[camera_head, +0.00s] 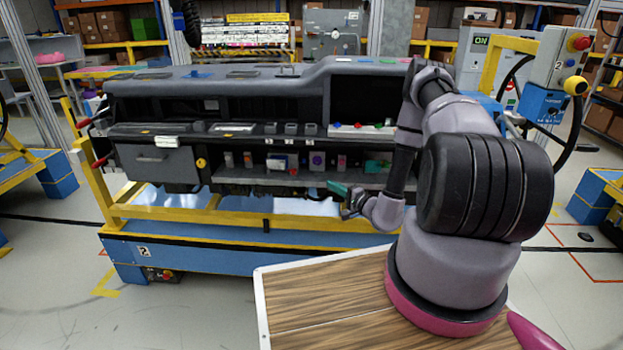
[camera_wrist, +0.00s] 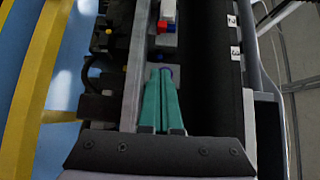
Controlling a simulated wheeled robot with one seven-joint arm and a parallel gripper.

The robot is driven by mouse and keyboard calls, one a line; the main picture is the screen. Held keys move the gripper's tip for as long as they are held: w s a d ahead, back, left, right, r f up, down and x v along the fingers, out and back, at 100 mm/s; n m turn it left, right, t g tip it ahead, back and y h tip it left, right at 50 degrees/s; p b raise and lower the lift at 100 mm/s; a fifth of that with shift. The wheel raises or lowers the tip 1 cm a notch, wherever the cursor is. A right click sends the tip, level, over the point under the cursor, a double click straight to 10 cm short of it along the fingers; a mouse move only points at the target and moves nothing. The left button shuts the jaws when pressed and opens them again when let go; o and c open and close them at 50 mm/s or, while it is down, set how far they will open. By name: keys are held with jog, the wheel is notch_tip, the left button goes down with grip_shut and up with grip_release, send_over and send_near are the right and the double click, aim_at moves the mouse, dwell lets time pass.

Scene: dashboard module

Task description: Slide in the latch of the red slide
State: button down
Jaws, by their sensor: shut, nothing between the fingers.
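My gripper (camera_head: 337,188) has teal fingers and is at the front edge of the dashboard's lower shelf. In the wrist view its fingers (camera_wrist: 159,76) are together and empty, pointing along the grey shelf. Ahead of the fingertips and apart from them is a small red part (camera_wrist: 162,26). It sits beside a blue part (camera_wrist: 172,28), at the end of a white block (camera_wrist: 168,9). The red part may be the red slide; its latch is too small to tell. A dark bluish piece at the fingertips is partly hidden by them.
The grey dashboard module (camera_head: 240,83) rests on a blue and yellow stand (camera_head: 240,257). Several small coloured parts line the lower shelf (camera_head: 265,176). A white strip with coloured knobs (camera_head: 357,128) lies above. In the wrist view, a yellow rail (camera_wrist: 35,80) runs along the left.

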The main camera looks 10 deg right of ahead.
aim_at(295, 172)
jog(key=x, duration=0.4)
jog(key=a+x, duration=0.1)
jog(key=x, duration=0.3)
jog(key=s+a+x, duration=0.1)
jog(key=x, duration=0.3)
jog(key=shift+w+a, duration=0.15)
jog(key=shift+a, duration=0.2)
jog(key=shift+a, duration=0.1)
jog(key=shift+w+a, duration=0.3)
jog(key=shift+a, duration=0.7)
jog(key=shift+r, duration=0.1)
